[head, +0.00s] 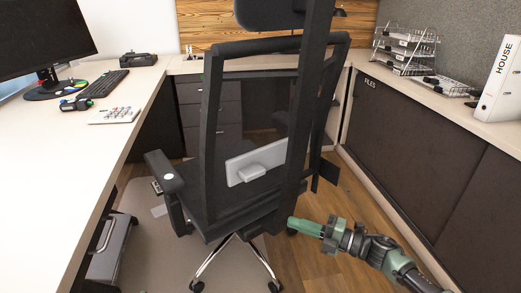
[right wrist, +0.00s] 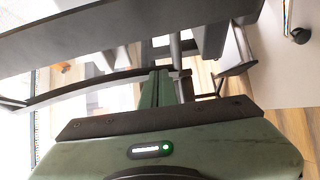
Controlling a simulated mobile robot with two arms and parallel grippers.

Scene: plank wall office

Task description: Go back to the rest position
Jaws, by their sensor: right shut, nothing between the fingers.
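My right gripper (head: 293,222) is at the lower right of the head view, on an arm coming in from the lower right corner. It points left, near the office chair (head: 208,150). Its green fingers are shut together with nothing between them. They also show in the right wrist view (right wrist: 160,88), with blurred chair parts and furniture beyond. Whether the fingers touch the chair cannot be told. My left gripper is not in view.
A white desk (head: 60,150) with a monitor (head: 40,40) and keyboard (head: 103,83) runs along the left. A dark cabinet (head: 420,130) with a pale top stands at the right, holding wire trays (head: 405,50) and a white binder (head: 500,85). Wooden floor (head: 350,225) shows between chair and cabinet.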

